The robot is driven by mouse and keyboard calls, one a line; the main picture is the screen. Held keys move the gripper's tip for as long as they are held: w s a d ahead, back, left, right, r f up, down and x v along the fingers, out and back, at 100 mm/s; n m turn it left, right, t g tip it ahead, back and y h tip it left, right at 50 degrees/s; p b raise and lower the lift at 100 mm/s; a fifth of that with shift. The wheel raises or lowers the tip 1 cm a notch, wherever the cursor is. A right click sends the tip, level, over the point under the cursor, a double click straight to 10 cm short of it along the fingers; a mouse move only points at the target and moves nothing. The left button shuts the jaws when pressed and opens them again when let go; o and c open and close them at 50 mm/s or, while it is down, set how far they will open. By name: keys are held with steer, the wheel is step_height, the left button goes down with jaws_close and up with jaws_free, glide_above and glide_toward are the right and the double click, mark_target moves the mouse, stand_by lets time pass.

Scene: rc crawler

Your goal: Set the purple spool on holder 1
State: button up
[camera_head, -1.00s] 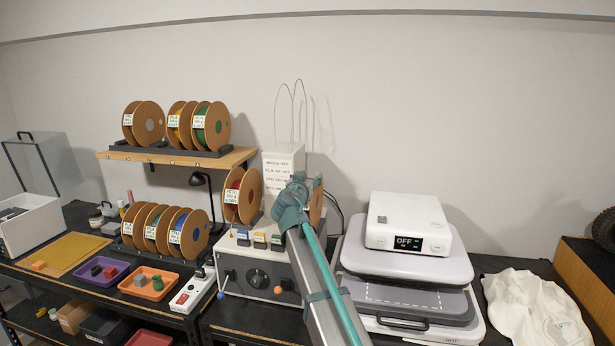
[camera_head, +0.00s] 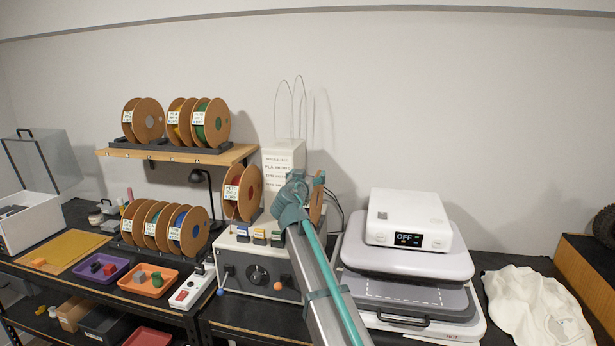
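My arm reaches up to the grey machine (camera_head: 258,270), and its teal wrist hides most of my gripper and its fingers. A cardboard-sided spool (camera_head: 317,204) shows as a narrow strip just right of the wrist; its filament colour is hidden, and I cannot tell whether my gripper holds it. Another cardboard spool (camera_head: 249,193) with red filament and a white label stands upright on the left of the machine's top. No purple filament can be made out. The holders' numbers cannot be read, so I cannot tell which is holder 1.
Spools stand in a rack on the upper shelf (camera_head: 170,155), with several more in a lower rack (camera_head: 165,228). A white box (camera_head: 283,165) with thin wire loops rises behind the wrist. A heat press (camera_head: 410,255) carrying a white device (camera_head: 407,220) stands close on the right.

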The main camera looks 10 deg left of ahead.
steer(key=shift+r, duration=0.1)
steer(key=shift+r+p, duration=0.3)
steer(key=shift+p, duration=0.35)
steer(key=s+a+b, duration=0.1)
steer(key=s+b, duration=0.3)
steer(key=s, duration=0.8)
steer(key=shift+a+f, duration=0.15)
steer(key=shift+a, duration=0.2)
steer(key=shift+f, duration=0.1)
